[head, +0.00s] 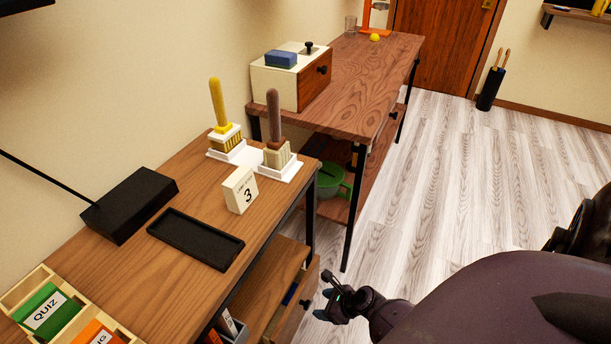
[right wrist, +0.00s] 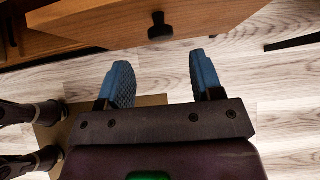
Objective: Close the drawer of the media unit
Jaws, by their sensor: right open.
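The media unit (head: 130,286) is the near wooden unit with a dark frame in the head view. Its drawer (head: 299,312) stands pulled out below the top, with a black knob on its front. Narrow items inside it are partly visible. In the right wrist view the drawer front (right wrist: 225,22) crosses the top, with the knob (right wrist: 160,26) pointing toward my gripper. My right gripper (head: 326,296) is open and empty, just in front of the drawer. In the right wrist view its blue fingers (right wrist: 162,75) are spread below the knob, with floor visible between them. My left gripper is not seen.
The unit's top holds a black box (head: 128,205), a black tray (head: 195,239), two brush-like items on white bases and a number 3 block (head: 240,190). A second wooden table (head: 350,85) stands beyond. The floor (head: 440,190) to the right is clear.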

